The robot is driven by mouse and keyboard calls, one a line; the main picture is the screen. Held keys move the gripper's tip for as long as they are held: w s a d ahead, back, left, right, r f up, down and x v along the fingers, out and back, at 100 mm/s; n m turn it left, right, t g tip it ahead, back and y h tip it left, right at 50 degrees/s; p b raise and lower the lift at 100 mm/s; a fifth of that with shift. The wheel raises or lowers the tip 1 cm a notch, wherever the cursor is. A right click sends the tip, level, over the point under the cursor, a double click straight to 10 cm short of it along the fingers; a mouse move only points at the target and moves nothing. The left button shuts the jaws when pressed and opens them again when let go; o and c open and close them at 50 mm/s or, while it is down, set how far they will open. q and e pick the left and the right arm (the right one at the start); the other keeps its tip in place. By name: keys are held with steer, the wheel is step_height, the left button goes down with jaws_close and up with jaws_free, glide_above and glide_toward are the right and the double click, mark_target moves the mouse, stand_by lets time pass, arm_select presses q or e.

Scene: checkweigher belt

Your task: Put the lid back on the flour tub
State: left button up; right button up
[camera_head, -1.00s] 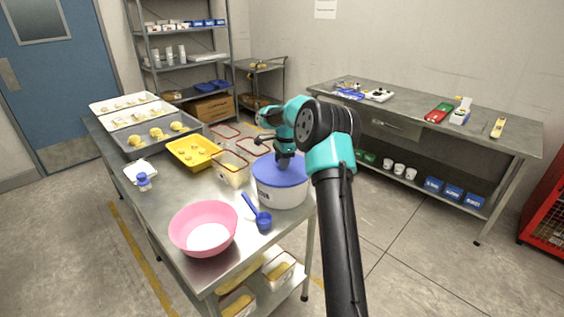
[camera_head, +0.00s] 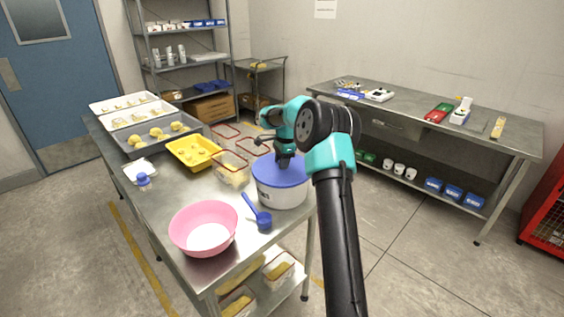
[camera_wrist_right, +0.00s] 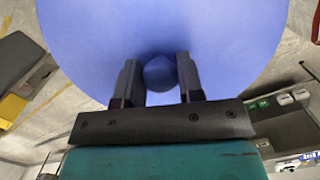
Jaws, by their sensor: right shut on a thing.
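The flour tub (camera_head: 281,194) is a white round tub near the right edge of the steel table. The blue lid (camera_head: 268,174) lies over the tub's top and looks about level; I cannot tell whether it is pressed fully down. My right gripper (camera_head: 285,160) comes down from above at the lid's middle. In the right wrist view the gripper (camera_wrist_right: 160,78) is shut on the lid's round knob, with a finger on each side, and the blue lid (camera_wrist_right: 240,40) fills most of the view. My left gripper is not in view.
A blue scoop (camera_head: 263,220) lies just in front of the tub. A pink bowl (camera_head: 204,229) stands at the front left. A clear red-rimmed container (camera_head: 232,170) and a yellow tray (camera_head: 193,153) are close behind. Bare steel table (camera_head: 165,195) shows to the left.

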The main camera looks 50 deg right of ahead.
stand_by(0.9)
steer(key=o, duration=1.5)
steer(key=shift+f, duration=0.1)
steer(key=shift+o, duration=0.2)
steer(key=shift+r, duration=3.55)
jaws_close()
steer(key=shift+f, duration=2.7)
